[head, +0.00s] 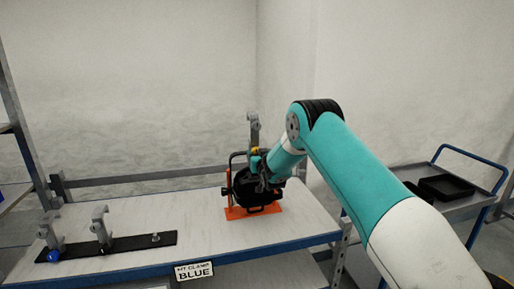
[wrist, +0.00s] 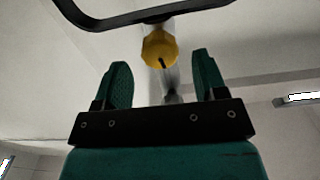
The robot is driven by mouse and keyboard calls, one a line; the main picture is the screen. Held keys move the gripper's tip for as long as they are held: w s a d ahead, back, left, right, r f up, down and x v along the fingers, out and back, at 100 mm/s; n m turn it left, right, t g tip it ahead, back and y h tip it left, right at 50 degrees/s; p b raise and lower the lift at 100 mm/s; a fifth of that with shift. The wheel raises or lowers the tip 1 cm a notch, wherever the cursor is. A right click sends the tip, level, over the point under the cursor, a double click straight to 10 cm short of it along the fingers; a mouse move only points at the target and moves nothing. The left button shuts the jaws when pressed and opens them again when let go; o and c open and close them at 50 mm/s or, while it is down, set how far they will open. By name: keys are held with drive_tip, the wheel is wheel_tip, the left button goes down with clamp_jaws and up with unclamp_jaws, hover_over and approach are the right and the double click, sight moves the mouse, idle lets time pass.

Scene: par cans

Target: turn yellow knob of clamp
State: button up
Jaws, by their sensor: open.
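The yellow knob (wrist: 159,48) shows in the wrist view just beyond my open fingertips, roughly centred between them. In the head view the yellow knob (head: 256,150) is a small patch near my gripper. The grey hook clamp (head: 253,128) rises above it, over a black par can (head: 243,186) on an orange stand (head: 238,212). My gripper (wrist: 161,80) is open, with a teal finger on each side and nothing between them. In the head view my arm hides part of the can and the gripper tips.
A black curved bar (wrist: 130,22) crosses close above the knob in the wrist view. On the table (head: 190,225), a black rail (head: 128,243) holds more grey clamps, one with a blue knob (head: 54,256). A grey cart (head: 432,185) with black trays stands right.

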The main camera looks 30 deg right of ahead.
drive_tip(key=shift+p+x, duration=0.35)
drive_tip(key=shift+x, duration=1.1)
drive_tip(key=c, duration=0.9)
drive_tip(key=shift+f+b, duration=0.15)
drive_tip(key=shift+b, duration=0.25)
